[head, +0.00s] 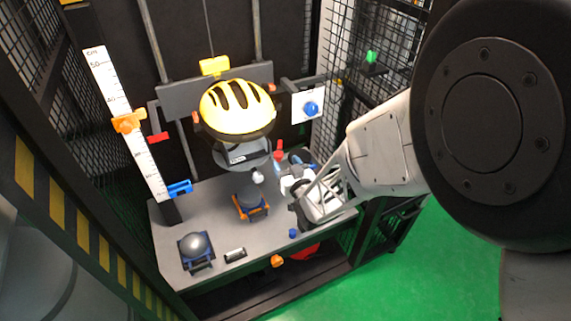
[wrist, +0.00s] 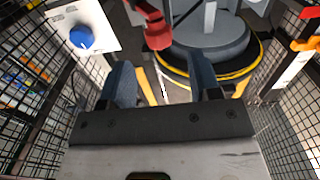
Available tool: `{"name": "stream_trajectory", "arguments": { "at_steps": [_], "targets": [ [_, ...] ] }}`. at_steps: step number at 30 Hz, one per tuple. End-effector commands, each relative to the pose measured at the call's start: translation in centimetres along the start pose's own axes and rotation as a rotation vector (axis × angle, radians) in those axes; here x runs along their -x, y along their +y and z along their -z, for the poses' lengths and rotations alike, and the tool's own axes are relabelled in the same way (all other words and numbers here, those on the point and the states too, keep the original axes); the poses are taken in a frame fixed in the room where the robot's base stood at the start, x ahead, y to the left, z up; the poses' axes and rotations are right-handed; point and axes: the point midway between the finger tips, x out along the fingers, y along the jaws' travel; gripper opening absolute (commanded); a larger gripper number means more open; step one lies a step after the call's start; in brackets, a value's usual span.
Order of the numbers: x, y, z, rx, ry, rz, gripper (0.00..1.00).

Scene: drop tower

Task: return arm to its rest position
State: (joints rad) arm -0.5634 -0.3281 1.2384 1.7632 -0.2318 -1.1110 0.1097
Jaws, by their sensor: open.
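My gripper (head: 283,172) is at the right side of the grey table in the head view, with my arm coming in from the right. The yellow helmet (head: 237,106) hangs over the table, left of and above my gripper in the head view.
A measuring scale (head: 122,110) stands at left. A white panel with a blue knob (head: 309,106) and mesh walls are close behind my gripper.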

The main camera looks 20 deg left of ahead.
Motion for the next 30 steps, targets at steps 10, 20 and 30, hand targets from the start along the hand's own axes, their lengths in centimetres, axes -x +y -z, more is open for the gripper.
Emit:
{"name": "stream_trajectory", "arguments": {
  "at_steps": [10, 20, 30],
  "targets": [
    [0.0, 0.0, 0.0, 0.000, -0.001, 0.000, 0.57],
    [0.4, 2.8, 2.5, 0.006, -0.073, -0.058, 0.57],
    [4.9, 10.5, 9.7, -0.008, -0.318, -0.238, 0.57]
  ]
}}
